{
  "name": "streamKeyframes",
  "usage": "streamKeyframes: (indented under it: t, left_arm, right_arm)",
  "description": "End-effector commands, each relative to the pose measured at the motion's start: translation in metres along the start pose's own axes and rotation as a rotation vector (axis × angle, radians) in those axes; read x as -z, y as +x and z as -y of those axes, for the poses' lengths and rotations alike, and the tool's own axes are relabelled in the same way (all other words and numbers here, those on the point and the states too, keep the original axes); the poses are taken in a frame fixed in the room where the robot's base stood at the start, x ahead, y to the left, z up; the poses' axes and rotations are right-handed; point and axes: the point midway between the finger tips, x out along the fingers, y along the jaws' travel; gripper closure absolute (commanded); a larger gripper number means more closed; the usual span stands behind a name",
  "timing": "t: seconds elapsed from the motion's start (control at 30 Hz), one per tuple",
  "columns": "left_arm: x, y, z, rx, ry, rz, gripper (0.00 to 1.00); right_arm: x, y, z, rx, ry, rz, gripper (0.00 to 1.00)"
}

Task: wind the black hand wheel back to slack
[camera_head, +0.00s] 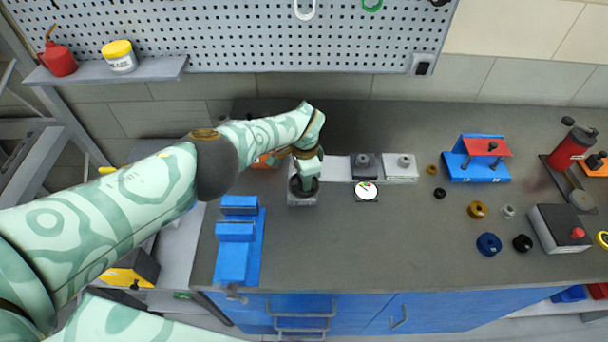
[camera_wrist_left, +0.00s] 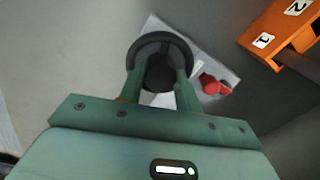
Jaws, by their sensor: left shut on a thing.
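The black hand wheel (camera_head: 297,187) sits on a pale base plate (camera_head: 302,202) on the grey bench. In the left wrist view its dark round rim (camera_wrist_left: 163,38) shows beyond the fingers. My left gripper (camera_head: 308,180) reaches down onto the wheel from above, and its two fingers (camera_wrist_left: 160,78) are shut on the wheel's dark middle part. The gripper hides part of the wheel in the head view. A round white dial (camera_head: 366,191) stands just right of the wheel; its reading is too small to tell. My right gripper is not in view.
A blue vise (camera_head: 236,240) stands left of the wheel. Grey and white blocks with knobs (camera_head: 367,165) stand to its right. An orange block (camera_wrist_left: 283,30) with number labels and a red knob (camera_wrist_left: 210,84) are close by. The bench front middle is clear.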

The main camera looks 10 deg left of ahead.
Motion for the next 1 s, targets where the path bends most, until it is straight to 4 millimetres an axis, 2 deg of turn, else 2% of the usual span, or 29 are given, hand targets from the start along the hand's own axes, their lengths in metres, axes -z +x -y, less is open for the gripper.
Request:
streamKeyframes:
  t: [0.33,0.37,0.4,0.43,0.77,0.87,1.0]
  left_arm:
    - [0.001,-0.001,0.000,0.001,0.000,-0.002,0.89]
    - [0.001,-0.001,0.000,0.001,0.000,-0.002,0.61]
    - [0.001,-0.001,0.000,0.001,0.000,-0.002,0.50]
    - [0.001,-0.001,0.000,0.001,0.000,-0.002,0.45]
    - [0.000,-0.004,0.000,0.001,0.000,-0.001,0.45]
    - [0.001,-0.018,0.000,0.002,0.001,-0.001,0.45]
    - [0.001,-0.051,0.001,0.003,0.001,-0.001,0.45]
  right_arm:
    - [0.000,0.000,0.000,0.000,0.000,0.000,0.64]
    - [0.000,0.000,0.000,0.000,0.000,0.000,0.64]
    - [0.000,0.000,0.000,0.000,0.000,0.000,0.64]
    - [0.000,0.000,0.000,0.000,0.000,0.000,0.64]
    - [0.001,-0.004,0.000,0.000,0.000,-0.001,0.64]
    - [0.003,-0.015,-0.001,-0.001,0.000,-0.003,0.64]
    - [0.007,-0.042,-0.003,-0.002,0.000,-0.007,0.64]
